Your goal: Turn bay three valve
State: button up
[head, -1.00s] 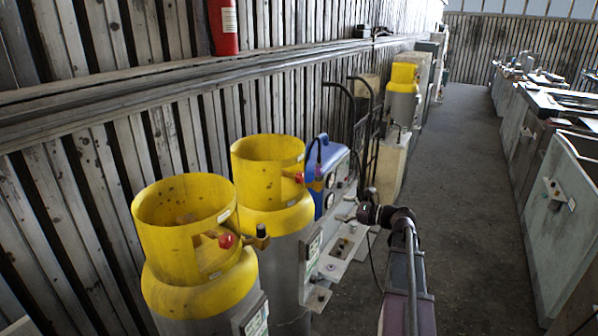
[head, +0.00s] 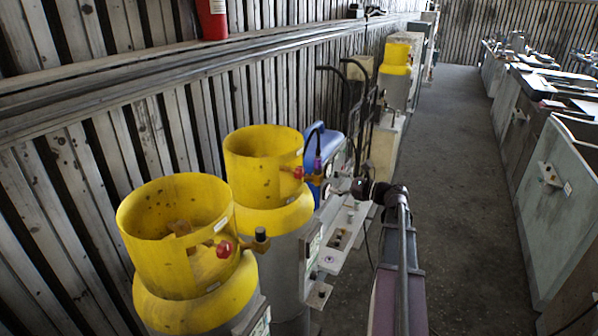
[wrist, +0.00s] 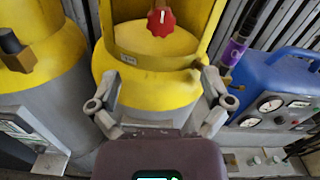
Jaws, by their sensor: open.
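A red valve knob (wrist: 161,21) shows at the top of the wrist view, within the yellow collar of a grey cylinder (wrist: 150,78). In the head view it is the knob (head: 298,173) on the second yellow-topped cylinder (head: 262,170). A nearer cylinder (head: 180,235) has a similar red knob (head: 224,249) and a black-capped fitting (head: 261,235). No bay number is readable. My gripper (wrist: 158,82) is open and empty, its fingers spread either side of the cylinder's yellow shoulder, below the knob. In the head view my arm's links largely hide the gripper.
A blue gauge unit (wrist: 270,85) with a dark hose and purple fitting (wrist: 234,50) stands right of the cylinder. A low metal shelf (head: 345,232) juts out in front. A hand truck (head: 362,115) stands behind. The aisle floor (head: 455,180) is clear; benches (head: 560,190) line its right.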

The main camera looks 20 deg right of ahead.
aim_at(302, 173)
jog(key=x, duration=1.3)
jog(key=shift+w+a, duration=0.2)
jog(key=shift+w, duration=0.05)
jog(key=c, duration=1.1)
